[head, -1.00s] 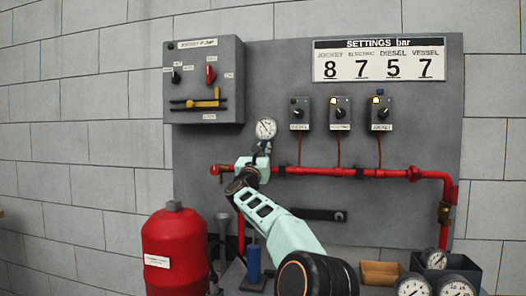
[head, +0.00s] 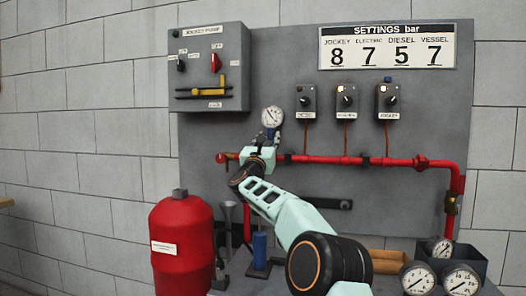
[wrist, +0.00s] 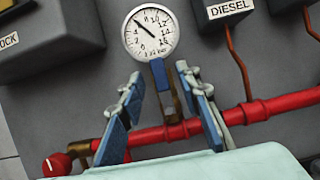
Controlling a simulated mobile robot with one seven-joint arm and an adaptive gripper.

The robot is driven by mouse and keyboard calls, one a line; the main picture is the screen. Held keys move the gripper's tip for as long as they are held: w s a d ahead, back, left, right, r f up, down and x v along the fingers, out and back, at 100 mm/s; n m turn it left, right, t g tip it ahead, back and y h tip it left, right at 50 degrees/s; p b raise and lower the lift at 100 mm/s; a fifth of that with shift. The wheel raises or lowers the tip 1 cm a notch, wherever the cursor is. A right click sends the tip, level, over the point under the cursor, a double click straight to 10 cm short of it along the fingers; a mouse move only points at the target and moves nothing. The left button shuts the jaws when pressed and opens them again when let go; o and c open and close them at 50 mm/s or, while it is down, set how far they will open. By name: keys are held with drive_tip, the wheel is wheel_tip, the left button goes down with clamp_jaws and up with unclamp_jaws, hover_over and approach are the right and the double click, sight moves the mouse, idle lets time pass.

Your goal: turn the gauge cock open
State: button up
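The pressure gauge (head: 272,117) is a round white dial on the grey panel, above the red pipe. In the wrist view the dial (wrist: 150,32) is near the top, its needle pointing to the upper left. The gauge cock (wrist: 160,75) is under it, with a blue handle lying along the brass stem. My gripper (wrist: 161,82) is open, its two blue-padded fingers on either side of the cock and stem, with gaps visible on both sides. In the head view my gripper (head: 264,147) is just below the gauge and hides part of the stem.
The red pipe (head: 330,160) runs across behind my gripper. A red vessel (head: 181,240) stands lower left. Several switch boxes, including the diesel one (head: 305,101), are to the right. Loose gauges (head: 418,278) lie lower right. The jockey pump box (head: 210,67) is upper left.

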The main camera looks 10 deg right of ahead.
drive_tip(key=v, duration=1)
drive_tip(key=shift+s, duration=0.35)
drive_tip(key=shift+a+f, duration=0.1)
drive_tip(key=shift+a, duration=0.05)
